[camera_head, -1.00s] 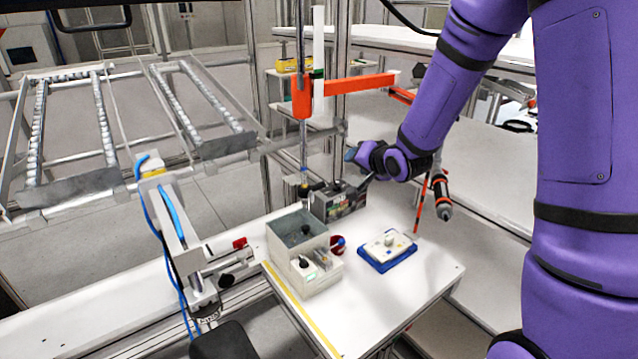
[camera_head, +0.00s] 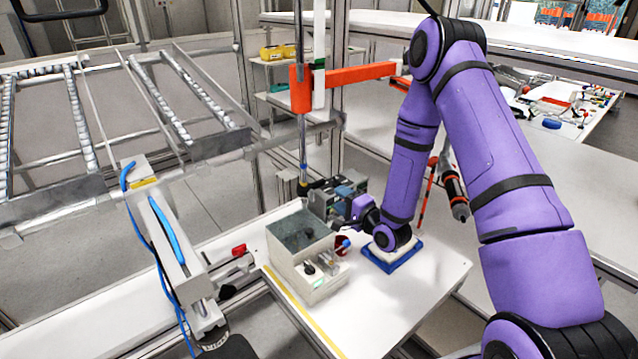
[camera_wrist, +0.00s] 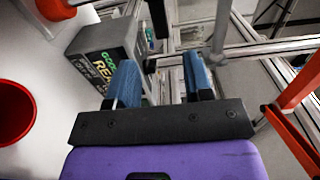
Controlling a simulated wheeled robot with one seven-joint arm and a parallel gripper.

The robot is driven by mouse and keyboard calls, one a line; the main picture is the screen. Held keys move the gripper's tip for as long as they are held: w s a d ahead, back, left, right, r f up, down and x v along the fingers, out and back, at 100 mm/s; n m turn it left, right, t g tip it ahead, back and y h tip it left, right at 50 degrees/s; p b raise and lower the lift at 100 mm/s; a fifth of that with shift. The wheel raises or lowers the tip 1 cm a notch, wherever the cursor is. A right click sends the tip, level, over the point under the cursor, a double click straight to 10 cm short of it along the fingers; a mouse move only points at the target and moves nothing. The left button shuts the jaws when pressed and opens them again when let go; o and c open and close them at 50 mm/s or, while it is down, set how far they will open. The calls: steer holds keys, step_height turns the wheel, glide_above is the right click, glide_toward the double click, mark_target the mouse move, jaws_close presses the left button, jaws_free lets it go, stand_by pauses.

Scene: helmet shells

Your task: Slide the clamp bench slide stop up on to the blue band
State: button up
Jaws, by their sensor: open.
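The steel post (camera_head: 302,130) of the clamp bench stands upright at the back of the white bench. A small dark collar (camera_head: 303,187) with coloured marks sits near its foot. I cannot tell for sure which part is the slide stop or the blue band. My gripper (camera_head: 346,192) is low over the bench, near the dark box and to the right of the post. In the wrist view my gripper (camera_wrist: 160,78) has its two blue fingers wide apart. No object is visibly held between them.
A dark lettered box (camera_wrist: 108,58) is close to the left finger. A red cup (camera_wrist: 14,110) is farther left. A grey open box (camera_head: 290,265) and a blue-edged tray (camera_head: 398,262) stand on the bench. An orange-red arm (camera_head: 355,76) reaches right from the post.

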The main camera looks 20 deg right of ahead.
mark_target(321, 184)
steer(key=x, duration=1)
steer(key=shift+w, duration=0.15)
steer(key=shift+r, duration=0.1)
jaws_close()
